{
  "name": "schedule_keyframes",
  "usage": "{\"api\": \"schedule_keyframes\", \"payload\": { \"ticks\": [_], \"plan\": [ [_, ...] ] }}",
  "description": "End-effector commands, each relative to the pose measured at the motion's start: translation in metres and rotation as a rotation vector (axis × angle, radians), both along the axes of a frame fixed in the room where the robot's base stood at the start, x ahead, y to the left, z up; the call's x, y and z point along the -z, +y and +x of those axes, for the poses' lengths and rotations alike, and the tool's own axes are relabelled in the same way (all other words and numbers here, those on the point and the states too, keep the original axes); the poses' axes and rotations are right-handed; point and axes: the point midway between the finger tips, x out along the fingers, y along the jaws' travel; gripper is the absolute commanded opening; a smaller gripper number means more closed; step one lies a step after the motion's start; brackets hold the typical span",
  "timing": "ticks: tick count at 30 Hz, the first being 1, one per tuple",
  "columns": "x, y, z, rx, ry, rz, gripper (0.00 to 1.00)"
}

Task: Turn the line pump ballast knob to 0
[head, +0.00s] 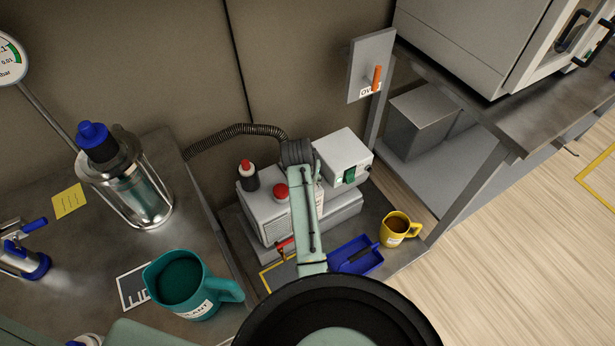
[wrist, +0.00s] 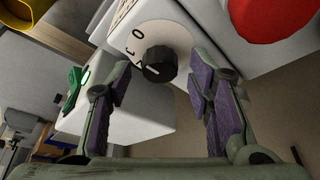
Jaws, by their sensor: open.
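The black ballast knob (wrist: 158,65) shows in the wrist view on a white dial face (wrist: 176,37) of the pump. The dial has a 0 and a 1 at the knob's left, tilted in the picture. A pale mark at the knob's left edge lies below the 1; its exact setting is hard to read. My gripper (wrist: 160,68) is open, with one purple-padded finger on each side of the knob in the picture. I cannot tell whether either finger touches it. In the head view the grey pump (head: 264,222) is partly behind my arm, which hides the knob.
A red button (head: 281,191) and a red-capped dark bottle (head: 248,178) are on the pump. A white box with a green switch (head: 349,175) stands at its right. A blue tray (head: 357,255) and yellow mug (head: 396,229) are in front. A teal jug (head: 182,282) stands on the left bench.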

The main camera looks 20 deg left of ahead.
Motion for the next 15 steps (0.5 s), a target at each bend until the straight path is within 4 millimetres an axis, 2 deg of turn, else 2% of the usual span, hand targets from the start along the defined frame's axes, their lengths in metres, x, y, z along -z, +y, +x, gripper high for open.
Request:
{"api": "schedule_keyframes", "payload": {
  "ticks": [15],
  "plan": [
    [-0.089,0.001,-0.036,-0.001,-0.004,0.002,0.47]
  ]
}}
